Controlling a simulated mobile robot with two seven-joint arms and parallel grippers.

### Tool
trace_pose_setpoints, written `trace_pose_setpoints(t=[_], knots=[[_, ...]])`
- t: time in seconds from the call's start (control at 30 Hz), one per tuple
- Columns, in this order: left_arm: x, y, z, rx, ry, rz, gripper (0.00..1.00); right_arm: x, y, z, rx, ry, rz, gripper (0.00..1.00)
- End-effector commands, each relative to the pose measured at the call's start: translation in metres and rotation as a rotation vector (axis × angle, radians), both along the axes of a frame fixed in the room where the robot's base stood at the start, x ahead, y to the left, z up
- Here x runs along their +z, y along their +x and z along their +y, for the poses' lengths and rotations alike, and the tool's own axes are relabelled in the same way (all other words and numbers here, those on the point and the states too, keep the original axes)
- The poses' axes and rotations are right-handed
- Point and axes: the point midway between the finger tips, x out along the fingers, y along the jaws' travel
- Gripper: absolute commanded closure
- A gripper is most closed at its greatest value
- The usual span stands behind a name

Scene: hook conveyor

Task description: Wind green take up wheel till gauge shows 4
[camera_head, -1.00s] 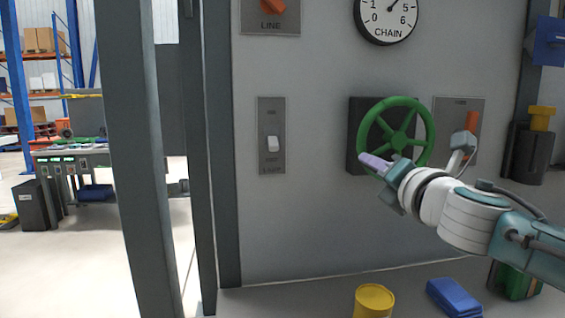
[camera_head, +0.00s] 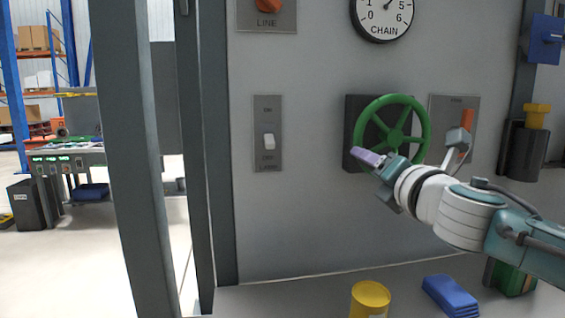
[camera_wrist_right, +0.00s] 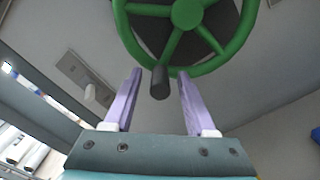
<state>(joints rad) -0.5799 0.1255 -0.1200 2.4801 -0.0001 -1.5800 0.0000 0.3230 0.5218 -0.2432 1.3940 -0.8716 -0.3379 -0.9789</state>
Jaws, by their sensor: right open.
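The green take-up wheel (camera_head: 425,135) is mounted on a dark block on the grey panel; it also shows in the right wrist view (camera_wrist_right: 187,14). My right gripper (camera_head: 370,158) is at the wheel's lower left. In the right wrist view its lavender fingers (camera_wrist_right: 160,76) are open, one on each side of a dark handle (camera_wrist_right: 160,84) at the wheel's rim. Contact cannot be told. The round CHAIN gauge (camera_head: 383,18) is above the wheel, its top cut off. Its needle points up and right; 0, 1, 5 and 6 are readable. My left gripper is out of view.
A yellow cylinder (camera_head: 370,298) and blue block (camera_head: 451,295) are below. Grey posts (camera_head: 128,150) stand at left.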

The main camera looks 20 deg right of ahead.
Motion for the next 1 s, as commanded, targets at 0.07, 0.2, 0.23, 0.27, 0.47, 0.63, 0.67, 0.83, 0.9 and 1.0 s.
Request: trace_pose_setpoints(t=[0.07,0.2,0.23,0.27,0.47,0.63,0.67,0.83,0.9,1.0], knots=[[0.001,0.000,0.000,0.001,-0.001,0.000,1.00,0.000,-0.002,0.001,0.000,0.000,0.000,0.44],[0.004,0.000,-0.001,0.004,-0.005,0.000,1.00,0.000,-0.016,0.003,0.001,-0.002,0.002,0.44],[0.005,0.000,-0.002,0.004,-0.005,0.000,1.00,0.000,-0.020,0.004,0.001,-0.001,0.002,0.44],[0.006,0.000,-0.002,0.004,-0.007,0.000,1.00,0.000,-0.025,0.005,0.001,-0.001,0.002,0.44],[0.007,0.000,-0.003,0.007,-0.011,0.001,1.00,-0.002,-0.061,0.013,0.001,0.000,0.003,0.44],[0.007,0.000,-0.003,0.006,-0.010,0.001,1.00,-0.001,-0.085,0.019,0.001,0.000,0.002,0.44],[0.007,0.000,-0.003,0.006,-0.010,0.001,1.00,-0.001,-0.088,0.019,0.001,0.000,0.001,0.44],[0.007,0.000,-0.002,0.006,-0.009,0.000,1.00,0.000,-0.096,0.021,-0.001,0.000,0.001,0.44],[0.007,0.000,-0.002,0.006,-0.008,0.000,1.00,0.000,-0.097,0.021,-0.001,0.000,0.001,0.44],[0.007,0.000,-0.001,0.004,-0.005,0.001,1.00,0.000,-0.097,0.021,-0.001,0.000,0.001,0.44]])
